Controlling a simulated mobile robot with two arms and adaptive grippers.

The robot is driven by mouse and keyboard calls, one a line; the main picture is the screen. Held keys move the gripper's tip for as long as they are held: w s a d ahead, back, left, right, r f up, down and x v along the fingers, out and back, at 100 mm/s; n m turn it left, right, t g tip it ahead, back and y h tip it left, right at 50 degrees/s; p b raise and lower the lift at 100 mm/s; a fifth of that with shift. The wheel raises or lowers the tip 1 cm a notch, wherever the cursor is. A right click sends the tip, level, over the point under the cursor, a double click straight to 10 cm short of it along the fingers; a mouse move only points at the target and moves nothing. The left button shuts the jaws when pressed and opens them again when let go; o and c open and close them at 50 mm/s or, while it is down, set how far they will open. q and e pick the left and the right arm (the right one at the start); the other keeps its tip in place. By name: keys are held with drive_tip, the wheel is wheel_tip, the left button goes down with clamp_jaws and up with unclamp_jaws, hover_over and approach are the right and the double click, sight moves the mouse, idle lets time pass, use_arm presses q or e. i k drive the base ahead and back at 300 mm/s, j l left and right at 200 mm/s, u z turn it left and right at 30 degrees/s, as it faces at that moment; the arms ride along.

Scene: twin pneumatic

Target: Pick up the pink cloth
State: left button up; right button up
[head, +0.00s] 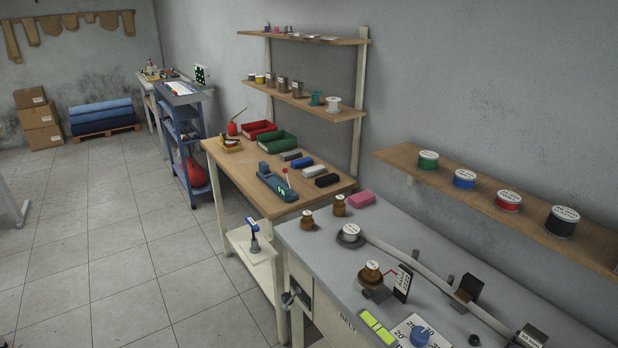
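Neither of my grippers is in view.
Another brown jar (307,220) and a white-topped spool (351,233) stand on the near side of the cloth. A wooden bench (232,172) with tools and bins adjoins the grey one. A wall shelf (403,159) with spools is to the right. Tiled floor is clear at left.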

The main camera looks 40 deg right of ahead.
sight(364, 198)
drive_tip(key=i, duration=2.55)
drive_tip(key=i+z, duration=0.1)
drive_tip(key=z, duration=0.35)
drive_tip(key=i+z, duration=0.1)
drive_tip(key=z, duration=0.3)
drive_tip(key=i+j+z, duration=0.1)
drive_tip(key=z, duration=0.35)
drive_tip(key=j+z, duration=0.1)
drive_tip(key=z, duration=0.35)
drive_tip(key=i+j+z, duration=0.1)
drive_tip(key=z, duration=0.3)
